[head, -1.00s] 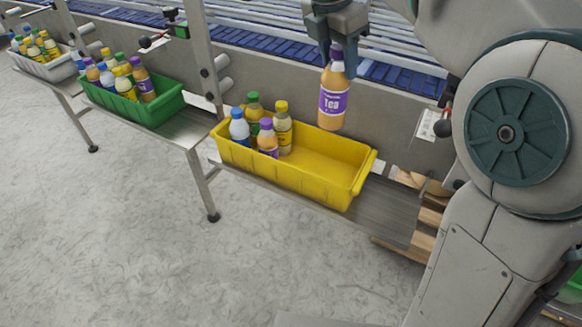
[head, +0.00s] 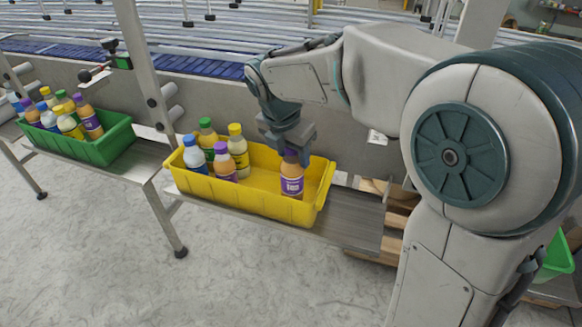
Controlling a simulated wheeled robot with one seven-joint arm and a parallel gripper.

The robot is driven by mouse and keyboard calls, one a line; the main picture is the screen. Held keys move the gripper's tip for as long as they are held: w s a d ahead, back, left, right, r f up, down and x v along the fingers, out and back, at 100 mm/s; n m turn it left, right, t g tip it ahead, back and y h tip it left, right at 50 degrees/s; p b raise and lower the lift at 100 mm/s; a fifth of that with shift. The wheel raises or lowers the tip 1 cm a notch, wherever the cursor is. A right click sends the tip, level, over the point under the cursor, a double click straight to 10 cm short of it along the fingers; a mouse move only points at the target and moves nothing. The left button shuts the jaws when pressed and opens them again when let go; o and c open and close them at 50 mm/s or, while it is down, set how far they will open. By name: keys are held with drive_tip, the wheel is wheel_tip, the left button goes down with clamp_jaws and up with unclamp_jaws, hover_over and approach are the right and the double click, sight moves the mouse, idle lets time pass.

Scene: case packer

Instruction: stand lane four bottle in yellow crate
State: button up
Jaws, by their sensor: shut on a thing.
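The yellow crate (head: 249,204) stands on a metal shelf beside the conveyor. Several bottles stand in its left part, with blue, purple, green and yellow caps. My gripper (head: 290,152) is shut on the cap end of a purple-capped tea bottle (head: 292,181) with a purple label. The bottle hangs upright, or nearly so, in the right part of the crate. The crate's front wall hides its base, so I cannot tell whether it touches the crate floor.
A green crate (head: 98,152) with several bottles stands on the shelf to the left. A metal post (head: 147,75) rises between the two crates. The conveyor (head: 200,66) runs behind them. Crate floor between the standing bottles and the held one is free.

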drive_tip(key=shift+f, duration=2.3)
drive_tip(key=o, duration=1.5)
drive_tip(key=v, duration=1.2)
drive_tip(key=shift+d, duration=0.1)
